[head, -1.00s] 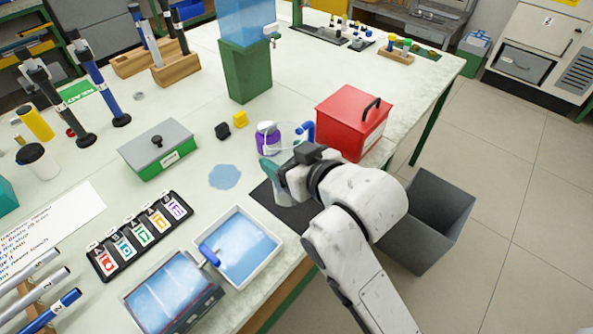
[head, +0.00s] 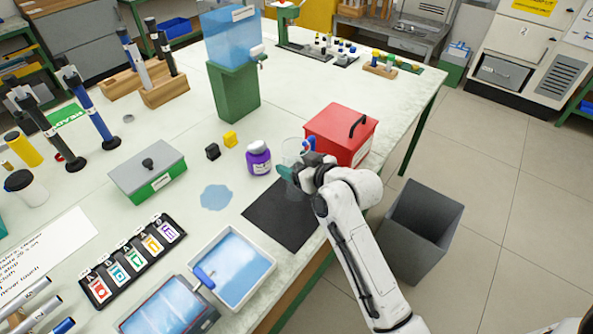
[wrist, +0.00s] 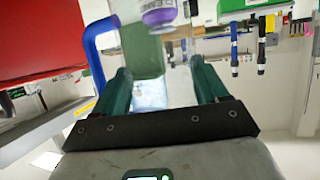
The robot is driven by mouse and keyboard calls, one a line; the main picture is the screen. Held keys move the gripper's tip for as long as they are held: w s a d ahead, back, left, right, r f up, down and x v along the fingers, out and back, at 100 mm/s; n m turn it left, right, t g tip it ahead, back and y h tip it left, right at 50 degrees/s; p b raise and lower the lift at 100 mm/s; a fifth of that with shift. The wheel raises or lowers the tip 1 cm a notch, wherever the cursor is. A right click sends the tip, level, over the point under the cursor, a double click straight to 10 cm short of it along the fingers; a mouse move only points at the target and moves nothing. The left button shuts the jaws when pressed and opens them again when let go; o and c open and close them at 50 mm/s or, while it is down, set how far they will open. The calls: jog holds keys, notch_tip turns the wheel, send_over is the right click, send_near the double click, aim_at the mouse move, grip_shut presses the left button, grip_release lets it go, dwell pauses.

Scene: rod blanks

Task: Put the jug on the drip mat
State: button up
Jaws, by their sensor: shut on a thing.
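The jug is clear with a blue handle (head: 309,144); its handle also shows at left in the wrist view (wrist: 92,48). My gripper (head: 290,174) is shut on the jug, with green fingers on both sides of it in the wrist view (wrist: 162,88). The drip mat (head: 281,217) is a dark, bare sheet near the table's front right edge. The jug appears beyond the mat's far right part in the head view, its lower part largely hidden by my gripper. I cannot tell whether its base touches anything.
A red box (head: 335,131) stands close behind and right of the jug. A purple jar (head: 258,160) stands left of it. A blue puddle (head: 215,197) lies left of the mat, and a water-filled white tray (head: 238,262) sits in front. A grey bin (head: 420,228) stands off the table.

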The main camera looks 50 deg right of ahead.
jog(key=shift+f+p, duration=0.35)
jog(key=shift+f, duration=1.3)
jog(key=o, duration=1.3)
